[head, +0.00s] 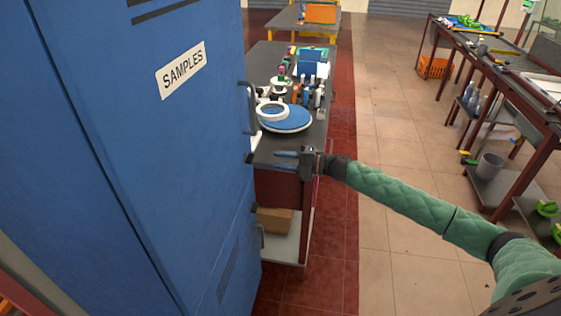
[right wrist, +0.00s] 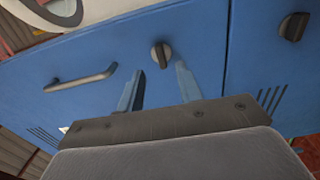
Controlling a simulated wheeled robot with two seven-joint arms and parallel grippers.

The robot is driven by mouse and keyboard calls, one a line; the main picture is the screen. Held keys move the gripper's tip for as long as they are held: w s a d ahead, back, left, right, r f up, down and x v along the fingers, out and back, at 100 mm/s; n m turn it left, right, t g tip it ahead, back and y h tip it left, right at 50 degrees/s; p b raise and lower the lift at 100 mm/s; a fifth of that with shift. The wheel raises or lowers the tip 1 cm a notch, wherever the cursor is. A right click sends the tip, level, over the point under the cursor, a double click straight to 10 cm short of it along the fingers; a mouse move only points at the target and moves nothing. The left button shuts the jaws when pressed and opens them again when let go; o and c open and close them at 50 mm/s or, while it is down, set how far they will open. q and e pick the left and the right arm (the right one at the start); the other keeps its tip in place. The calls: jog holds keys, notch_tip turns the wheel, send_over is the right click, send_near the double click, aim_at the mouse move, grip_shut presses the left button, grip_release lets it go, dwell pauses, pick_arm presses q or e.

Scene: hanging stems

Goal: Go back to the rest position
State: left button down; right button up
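My right gripper (head: 277,160) is stretched out in front of the blue cabinet (head: 150,160), near its right edge and beside the dark handles there. Its two fingers point left towards the cabinet. In the right wrist view the fingers of the right gripper (right wrist: 160,72) stand apart with nothing between them. Behind that gap a dark knob (right wrist: 160,55) shows on the blue cabinet front (right wrist: 205,45); I cannot tell the exact distance to it. My left gripper is in neither view.
A dark workbench (head: 262,68) with a blue round plate (head: 286,124) and small items stands behind the gripper. A brown box (head: 275,220) sits on its lower shelf. A long table (head: 497,68) stands at right. The tiled floor between is clear.

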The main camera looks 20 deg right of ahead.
notch_tip(320, 180, down, 19)
jog(key=s+a+m+t+h, duration=0.25)
jog(key=m+t+h, duration=0.45)
jog(key=m, duration=0.6)
jog(key=s+f+m+g+h, duration=0.25)
jog(key=s+f+m, duration=0.2)
jog(key=f, duration=0.35)
jog(key=s+f+m+g+h, duration=0.2)
jog(key=s+f+m+h, duration=0.15)
jog(key=s+f, duration=0.4)
jog(key=s+a+f+m+g, duration=0.2)
jog(key=s+f, duration=0.5)
jog(key=s, duration=0.4)
jog(key=s+a+f+m+g+h, duration=0.1)
jog(key=s+a+f+g, duration=0.4)
jog(key=s, duration=0.6)
jog(key=s+a+f+m+g, duration=0.3)
jog(key=s+a+f+g, duration=0.1)
jog(key=s+f, duration=0.5)
jog(key=s, duration=0.2)
jog(key=shift+s+f, duration=0.3)
jog(key=shift+s, duration=0.1)
